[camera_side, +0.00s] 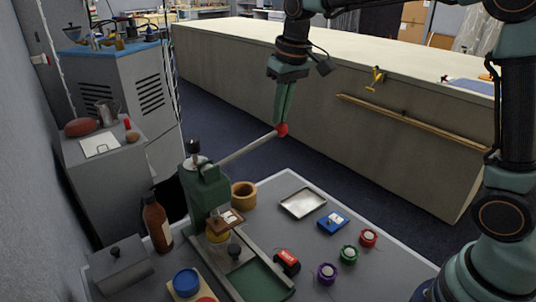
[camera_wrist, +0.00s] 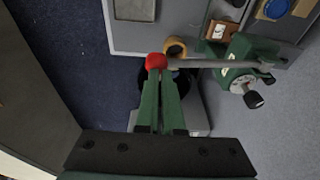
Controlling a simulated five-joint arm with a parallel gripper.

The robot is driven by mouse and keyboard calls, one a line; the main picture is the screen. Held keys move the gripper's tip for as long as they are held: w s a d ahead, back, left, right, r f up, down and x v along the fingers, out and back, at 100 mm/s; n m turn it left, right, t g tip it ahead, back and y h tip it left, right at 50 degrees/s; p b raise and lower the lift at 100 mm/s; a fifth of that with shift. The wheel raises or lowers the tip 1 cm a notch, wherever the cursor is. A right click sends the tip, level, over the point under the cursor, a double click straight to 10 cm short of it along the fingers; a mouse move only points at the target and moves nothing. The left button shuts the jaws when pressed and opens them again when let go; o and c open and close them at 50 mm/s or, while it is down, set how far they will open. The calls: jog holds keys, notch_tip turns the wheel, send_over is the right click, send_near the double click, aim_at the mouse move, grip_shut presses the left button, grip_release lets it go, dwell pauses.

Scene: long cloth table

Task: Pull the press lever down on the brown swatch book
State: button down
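The green press (camera_side: 208,190) stands on the grey table. Its grey lever (camera_side: 248,147) slopes up from the press to a red ball knob (camera_side: 282,130). The brown swatch book (camera_side: 225,222) is under the press head; it also shows in the wrist view (camera_wrist: 221,30). My gripper (camera_side: 282,121) points down with its tips at the red knob. In the wrist view the green fingers (camera_wrist: 158,74) come together just short of the knob (camera_wrist: 157,61) and look shut. I cannot tell whether the tips touch the knob or grip it.
A brown bottle (camera_side: 157,222) and a tan ring (camera_side: 244,195) stand near the press. A metal tray (camera_side: 303,203), a blue block (camera_side: 333,222) and several coloured spools (camera_side: 349,254) lie to its right. The space around the raised lever is clear.

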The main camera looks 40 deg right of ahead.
aim_at(281, 127)
jog(key=shift+f, duration=0.25)
jog(key=shift+d+f, duration=0.1)
jog(key=shift+f, duration=1.6)
jog(key=shift+f, duration=1.55)
jog(key=shift+a, duration=0.2)
jog(key=shift+f, duration=0.25)
jog(key=shift+r, duration=0.1)
